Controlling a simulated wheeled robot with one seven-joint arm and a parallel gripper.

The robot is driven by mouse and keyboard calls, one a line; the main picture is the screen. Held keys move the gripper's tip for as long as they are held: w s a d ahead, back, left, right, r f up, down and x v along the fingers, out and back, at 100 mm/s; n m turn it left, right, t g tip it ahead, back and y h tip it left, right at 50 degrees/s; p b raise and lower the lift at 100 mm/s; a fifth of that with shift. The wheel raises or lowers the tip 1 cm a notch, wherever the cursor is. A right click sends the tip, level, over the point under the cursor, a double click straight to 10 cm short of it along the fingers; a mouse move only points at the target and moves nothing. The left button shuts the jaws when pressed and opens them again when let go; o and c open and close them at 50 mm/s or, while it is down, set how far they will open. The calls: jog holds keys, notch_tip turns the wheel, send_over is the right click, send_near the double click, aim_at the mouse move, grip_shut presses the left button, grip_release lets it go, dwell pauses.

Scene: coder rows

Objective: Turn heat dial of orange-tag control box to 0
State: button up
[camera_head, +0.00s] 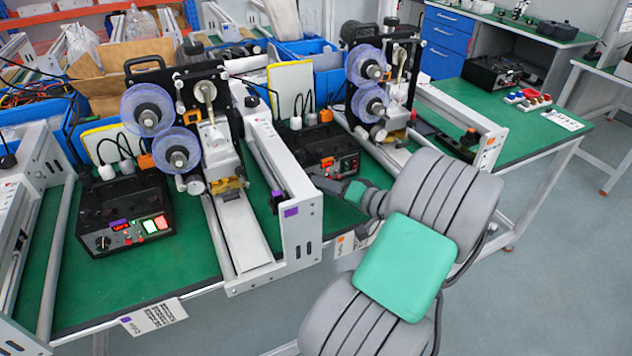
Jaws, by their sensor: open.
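The middle control box (318,143) is black, with a small red display (327,162) and lit buttons on its front. It stands on the green bench beside the coder whose frame end carries an orange tag (489,141). The dial's setting and the display's digits are not readable.
Another black control box (125,213) with a dial and lit buttons stands at the left. A purple-tagged frame end (301,222) rises just left of my gripper. Coders with blue reels (148,108) stand behind. A third box (492,72) is at the back right.

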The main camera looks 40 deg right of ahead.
jog(key=shift+x, duration=1.45)
jog(key=shift+c, duration=0.5)
grip_shut()
